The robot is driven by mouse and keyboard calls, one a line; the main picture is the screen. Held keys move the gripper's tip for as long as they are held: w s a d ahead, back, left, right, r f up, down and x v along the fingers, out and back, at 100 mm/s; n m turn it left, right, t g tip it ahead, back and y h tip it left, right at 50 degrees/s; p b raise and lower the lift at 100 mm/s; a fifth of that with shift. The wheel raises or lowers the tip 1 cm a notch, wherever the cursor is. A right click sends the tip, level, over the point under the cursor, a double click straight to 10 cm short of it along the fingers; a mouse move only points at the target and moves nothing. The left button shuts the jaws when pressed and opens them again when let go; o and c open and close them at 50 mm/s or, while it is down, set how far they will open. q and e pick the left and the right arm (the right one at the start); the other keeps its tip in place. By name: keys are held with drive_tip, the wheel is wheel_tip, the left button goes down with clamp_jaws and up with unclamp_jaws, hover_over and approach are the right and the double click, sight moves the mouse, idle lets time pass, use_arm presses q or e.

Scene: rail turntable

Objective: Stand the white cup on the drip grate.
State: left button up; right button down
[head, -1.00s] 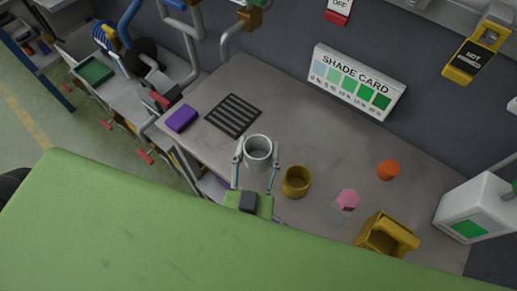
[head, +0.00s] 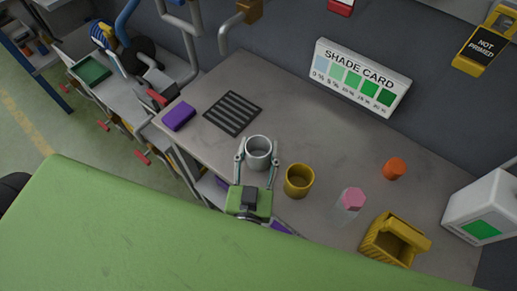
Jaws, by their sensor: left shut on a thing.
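The white cup (head: 258,147) is upright between the fingers of my left gripper (head: 257,162), which is shut on it. I cannot tell whether its bottom touches the table. The drip grate (head: 232,113), a dark striped square, lies flat on the grey table, up and to the left of the cup, with nothing on it. The cup is apart from the grate in the picture. My right gripper is not in view.
A yellow cup (head: 299,181) stands just right of the white cup. A purple block (head: 179,116) lies left of the grate. A pink-capped bottle (head: 350,201), a yellow bin (head: 393,240) and an orange cup (head: 394,168) stand further right. The shade card (head: 360,77) stands at the back.

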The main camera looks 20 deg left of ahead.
use_arm(q)
drive_tip(key=shift+f, duration=0.15)
drive_tip(key=o, duration=1.1)
